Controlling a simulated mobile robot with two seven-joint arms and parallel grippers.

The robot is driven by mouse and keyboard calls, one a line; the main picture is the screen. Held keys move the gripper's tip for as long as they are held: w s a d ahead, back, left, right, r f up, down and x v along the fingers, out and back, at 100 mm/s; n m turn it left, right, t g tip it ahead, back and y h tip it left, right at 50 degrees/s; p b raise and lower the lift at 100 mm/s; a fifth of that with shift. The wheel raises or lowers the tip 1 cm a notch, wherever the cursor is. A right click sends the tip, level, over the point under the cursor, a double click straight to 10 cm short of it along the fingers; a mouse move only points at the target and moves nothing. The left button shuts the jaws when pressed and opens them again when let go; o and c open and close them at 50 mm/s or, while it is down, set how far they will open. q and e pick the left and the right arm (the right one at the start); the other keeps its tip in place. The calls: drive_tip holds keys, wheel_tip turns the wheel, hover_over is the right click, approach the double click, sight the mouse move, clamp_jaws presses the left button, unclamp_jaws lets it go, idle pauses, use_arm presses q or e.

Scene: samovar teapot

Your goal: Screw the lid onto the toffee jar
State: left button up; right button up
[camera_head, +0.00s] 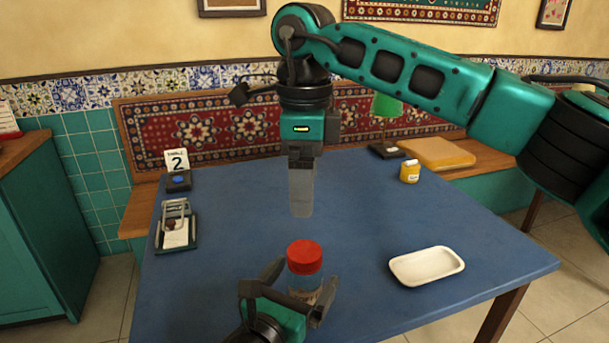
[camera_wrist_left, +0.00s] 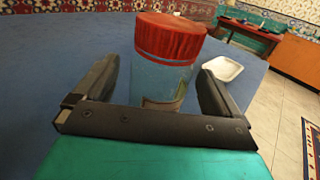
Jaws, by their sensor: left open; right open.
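The toffee jar (camera_head: 303,285) is clear with a label low on its side and stands upright near the table's front edge. The red lid (camera_head: 305,256) sits level on top of it; whether its thread is tight I cannot tell. In the left wrist view the jar (camera_wrist_left: 160,82) and lid (camera_wrist_left: 170,36) stand between the fingers. My left gripper (camera_head: 285,299) is open, with one finger on each side of the jar's body; contact is not clear. My right gripper (camera_head: 301,212) points straight down, open and empty, above and behind the lid, clear of it.
On the blue table (camera_head: 370,215), a white dish (camera_head: 427,266) lies at right and a small yellow jar (camera_head: 410,171) behind it. A dark stand (camera_head: 176,232) and a box with a number 2 card (camera_head: 177,161) are at left. The middle is clear.

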use_arm(q)
drive_tip(key=v, duration=1.1)
drive_tip(key=shift+s+a, duration=0.1)
drive_tip(key=shift+s, duration=0.05)
